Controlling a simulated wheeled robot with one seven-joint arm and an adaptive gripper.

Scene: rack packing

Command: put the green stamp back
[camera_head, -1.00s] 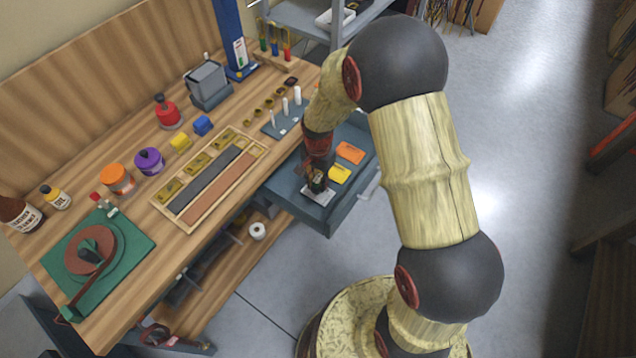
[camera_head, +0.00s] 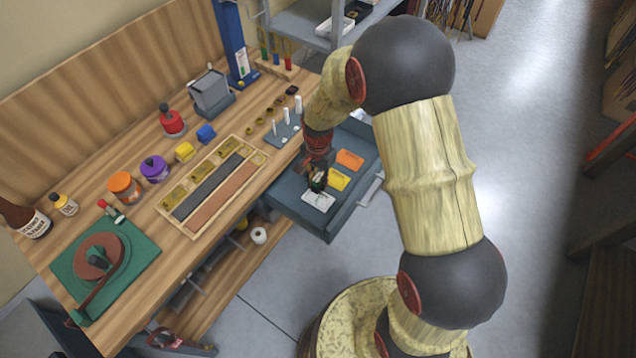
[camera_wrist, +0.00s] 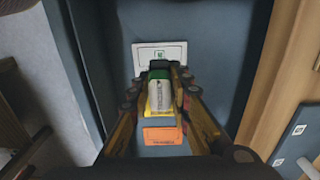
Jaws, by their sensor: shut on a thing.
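My gripper (camera_wrist: 162,105) is shut on the green stamp (camera_wrist: 160,96), a pale labelled block with a green end. In the head view the stamp (camera_head: 318,183) is small and partly hidden by my fingers. My gripper is over the open grey drawer (camera_head: 290,205), close to the white card (camera_head: 319,201). The white card with a small green mark (camera_wrist: 147,53) lies just beyond the stamp in the wrist view. I cannot tell whether the stamp touches the drawer floor.
A yellow card (camera_head: 339,179) and an orange card (camera_head: 350,159) lie in the same drawer. The bench above holds a wooden tray (camera_head: 192,235), ink jars (camera_head: 124,186) and a green mat (camera_head: 133,240) with a round turntable. The drawer's walls surround my gripper.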

